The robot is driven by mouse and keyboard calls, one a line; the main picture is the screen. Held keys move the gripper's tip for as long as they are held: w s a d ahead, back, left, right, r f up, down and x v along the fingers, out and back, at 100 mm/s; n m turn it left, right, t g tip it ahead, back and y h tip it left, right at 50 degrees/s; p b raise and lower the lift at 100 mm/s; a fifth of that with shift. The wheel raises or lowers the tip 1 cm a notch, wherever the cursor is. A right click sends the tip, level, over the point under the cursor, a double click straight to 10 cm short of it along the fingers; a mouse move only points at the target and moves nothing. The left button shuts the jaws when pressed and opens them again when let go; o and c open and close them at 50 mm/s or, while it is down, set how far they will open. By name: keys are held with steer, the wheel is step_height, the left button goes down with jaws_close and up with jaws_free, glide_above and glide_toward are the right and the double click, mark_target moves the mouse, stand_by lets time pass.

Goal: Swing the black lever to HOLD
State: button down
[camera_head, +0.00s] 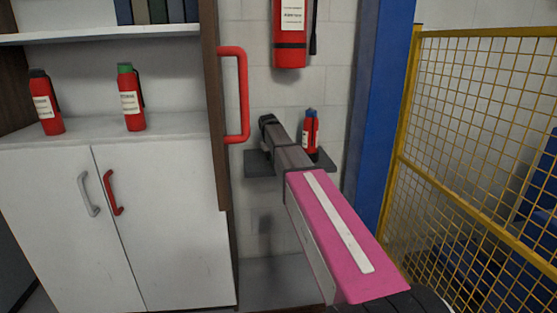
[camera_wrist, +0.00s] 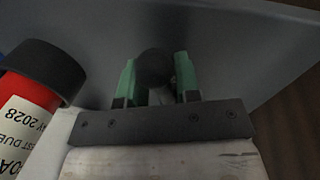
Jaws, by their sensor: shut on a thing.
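The black lever shows in the wrist view as a round dark knob (camera_wrist: 154,64) on a short pale stem. My gripper (camera_wrist: 156,82) has its green-padded fingers on both sides of this knob, shut on it. The rest of the lever and any HOLD marking are not visible. In the head view my arm reaches to a small grey wall shelf (camera_head: 259,166), and its own links hide the fingers and the lever.
A small red extinguisher (camera_head: 311,132) with a blue top stands on the shelf, just right of my arm. A red cylinder (camera_wrist: 28,95) with a dark end is close left of my gripper in the wrist view. A white cabinet (camera_head: 165,225) is left; a yellow mesh fence (camera_head: 470,130) is right.

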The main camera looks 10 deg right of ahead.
steer(key=shift+s+a+m, duration=0.1)
steer(key=shift+a+m, duration=0.35)
steer(key=shift+m, duration=0.15)
steer(key=c, duration=1.1)
jaws_free()
steer(key=shift+o, duration=0.2)
steer(key=shift+r, duration=0.1)
step_height(320, 180, up, 10)
steer(key=a, duration=0.2)
steer(key=shift+r, duration=0.2)
steer(key=shift+s, duration=0.1)
